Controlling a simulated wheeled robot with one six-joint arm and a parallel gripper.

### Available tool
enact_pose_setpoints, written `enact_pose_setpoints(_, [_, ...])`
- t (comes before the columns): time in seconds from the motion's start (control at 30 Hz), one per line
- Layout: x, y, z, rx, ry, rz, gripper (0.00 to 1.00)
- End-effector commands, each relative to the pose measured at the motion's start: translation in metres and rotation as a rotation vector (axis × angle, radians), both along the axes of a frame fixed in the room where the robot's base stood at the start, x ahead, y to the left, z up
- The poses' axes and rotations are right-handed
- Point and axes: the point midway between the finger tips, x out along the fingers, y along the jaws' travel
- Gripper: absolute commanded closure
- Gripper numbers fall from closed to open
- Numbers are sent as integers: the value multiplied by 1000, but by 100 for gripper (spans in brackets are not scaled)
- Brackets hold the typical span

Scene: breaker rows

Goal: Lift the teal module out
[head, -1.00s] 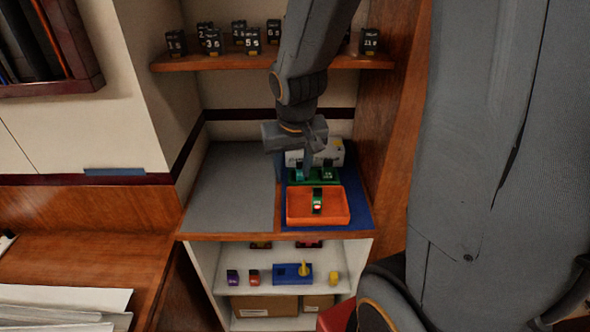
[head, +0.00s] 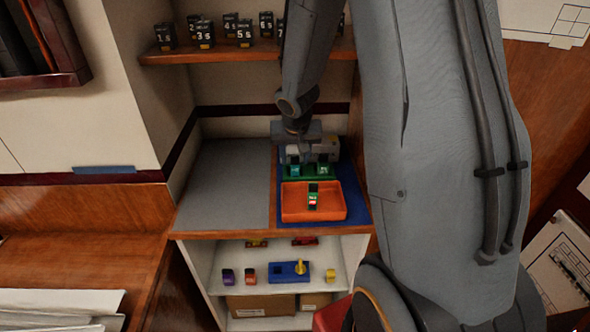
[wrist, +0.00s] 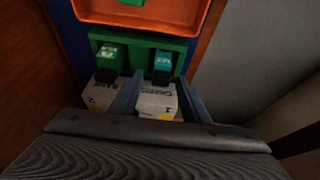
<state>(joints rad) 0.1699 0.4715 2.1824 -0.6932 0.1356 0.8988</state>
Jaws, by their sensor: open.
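The teal module (head: 294,168) sits upright in the left part of a green holder (head: 309,178). In the wrist view the teal module (wrist: 163,61) is at the right of the holder (wrist: 142,41). My gripper (head: 295,158) is over it, pointing down. In the wrist view the open fingers (wrist: 158,80) point toward the teal module, one on each side of its line. I cannot tell whether they touch it. Nothing is held.
A green module (wrist: 109,55) sits beside the teal one in the holder. An orange tray (head: 285,207) with another green module (head: 312,196) stands in front. The grey mat (head: 228,185) at left is clear.

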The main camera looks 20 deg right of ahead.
Motion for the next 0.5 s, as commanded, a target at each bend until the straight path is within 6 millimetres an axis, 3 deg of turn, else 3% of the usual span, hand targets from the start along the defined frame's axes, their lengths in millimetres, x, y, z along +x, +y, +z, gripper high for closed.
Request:
enact_pose_setpoints(0.1, [4,-1,-9,0,-1,1,58])
enact_pose_setpoints(0.33, [4,-1,-9,0,-1,0,58])
enact_pose_setpoints(0.37, [4,-1,-9,0,-1,0,60])
enact_pose_setpoints(0.5, [4,-1,-9,0,-1,0,83])
